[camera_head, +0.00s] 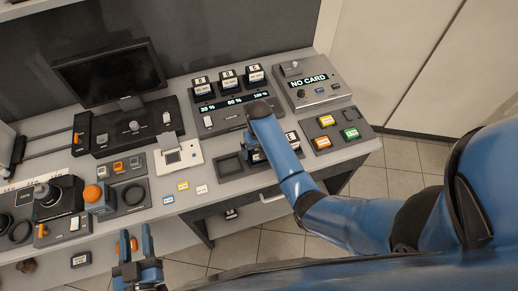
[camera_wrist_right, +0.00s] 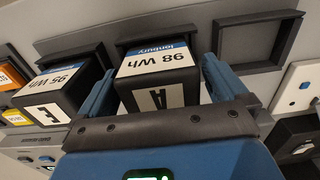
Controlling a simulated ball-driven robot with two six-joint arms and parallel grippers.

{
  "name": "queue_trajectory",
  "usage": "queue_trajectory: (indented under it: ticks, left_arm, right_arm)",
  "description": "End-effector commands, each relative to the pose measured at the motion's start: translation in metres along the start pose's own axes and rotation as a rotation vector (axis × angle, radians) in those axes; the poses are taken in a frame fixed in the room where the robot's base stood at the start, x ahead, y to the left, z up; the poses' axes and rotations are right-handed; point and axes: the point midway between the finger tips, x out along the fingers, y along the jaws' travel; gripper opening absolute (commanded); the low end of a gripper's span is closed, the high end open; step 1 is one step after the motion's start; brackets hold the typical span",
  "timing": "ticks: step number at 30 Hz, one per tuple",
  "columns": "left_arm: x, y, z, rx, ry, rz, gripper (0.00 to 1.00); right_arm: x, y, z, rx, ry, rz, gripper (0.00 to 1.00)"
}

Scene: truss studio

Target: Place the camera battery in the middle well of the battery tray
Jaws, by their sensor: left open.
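The battery tray (camera_head: 239,180) is on the table's front part. Its left well (camera_head: 230,165) is empty in the head view; this well shows at the upper right in the right wrist view (camera_wrist_right: 255,38). The camera battery marked A, 98 Wh (camera_wrist_right: 158,75), sits in or just above the middle well, between the fingers of my right gripper (camera_wrist_right: 160,75). I cannot tell whether both fingers touch it. In the head view my right arm mostly hides it. A battery marked E (camera_wrist_right: 62,90) stands in the other end well. My left gripper (camera_head: 136,246) is open and empty at the front.
A charger with several batteries (camera_head: 232,98) stands behind the tray. A NO CARD box (camera_head: 312,90) and a plate of coloured cards (camera_head: 337,131) lie right of it. A white device (camera_head: 180,156) stands close on the left. The table's front edge is near the tray.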

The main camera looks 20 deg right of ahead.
Motion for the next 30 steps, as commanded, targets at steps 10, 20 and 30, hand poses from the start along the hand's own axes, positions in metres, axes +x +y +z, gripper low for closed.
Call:
queue_trajectory:
  ticks: [10,20,30]
  left_arm:
    - [0.000,0.000,0.002,0.000,0.000,0.000,0.43]
    - [0.000,0.000,0.018,0.000,0.000,0.000,0.43]
    - [0.000,0.000,-0.012,0.000,0.000,0.000,0.43]
  right_arm:
    - [-0.012,0.000,-0.001,0.000,0.003,0.000,1.00]
    - [-0.069,0.000,-0.002,0.000,0.007,-0.001,1.00]
    - [-0.119,0.000,0.000,0.000,-0.001,0.000,1.00]
